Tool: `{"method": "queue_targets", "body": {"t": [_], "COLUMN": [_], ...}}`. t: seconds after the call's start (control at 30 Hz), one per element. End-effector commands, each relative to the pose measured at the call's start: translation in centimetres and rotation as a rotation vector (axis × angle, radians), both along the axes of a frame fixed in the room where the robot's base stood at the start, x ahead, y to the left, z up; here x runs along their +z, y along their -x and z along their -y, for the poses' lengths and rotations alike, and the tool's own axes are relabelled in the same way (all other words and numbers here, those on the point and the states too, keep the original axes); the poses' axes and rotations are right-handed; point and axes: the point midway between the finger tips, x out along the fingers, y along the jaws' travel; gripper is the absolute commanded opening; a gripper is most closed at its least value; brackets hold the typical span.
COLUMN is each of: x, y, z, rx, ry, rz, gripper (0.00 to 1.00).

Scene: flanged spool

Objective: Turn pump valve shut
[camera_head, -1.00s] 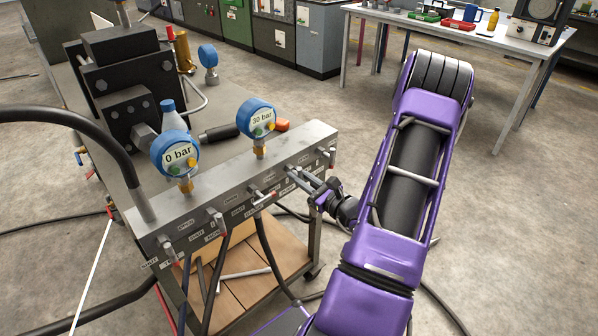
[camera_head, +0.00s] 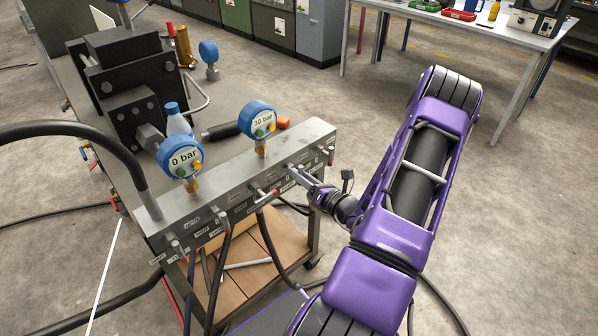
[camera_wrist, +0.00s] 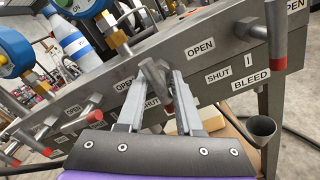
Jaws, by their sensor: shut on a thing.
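A grey metal valve block (camera_head: 225,190) carries a row of small levers with red ends. My gripper (camera_head: 305,177) is at the front face of the block, right of its middle. In the wrist view my gripper (camera_wrist: 150,85) is shut on a valve lever (camera_wrist: 155,72), whose red end (camera_wrist: 169,104) shows between the fingers. The lever slants down to the right in that view. OPEN and SHUT labels sit on both sides of it; its name label is hidden or unreadable. The left gauge (camera_head: 181,160) reads 0 bar and the right gauge (camera_head: 257,121) reads 30 bar.
A neighbouring lever (camera_wrist: 278,50) stands right of my gripper, near a BLEED label (camera_wrist: 250,80). Another lever (camera_head: 264,193) is to the left. Black hoses hang below the block, over a wooden shelf (camera_head: 250,255). The floor (camera_head: 530,230) to the right is clear.

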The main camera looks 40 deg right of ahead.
Motion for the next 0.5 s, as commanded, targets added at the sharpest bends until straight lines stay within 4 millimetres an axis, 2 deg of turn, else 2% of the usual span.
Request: {"method": "queue_targets", "body": {"t": [0.5], "x": [-0.06], "y": [-0.01], "z": [-0.12], "rx": [0.001], "ry": [-0.043], "rz": [-0.004], "gripper": [0.0]}}
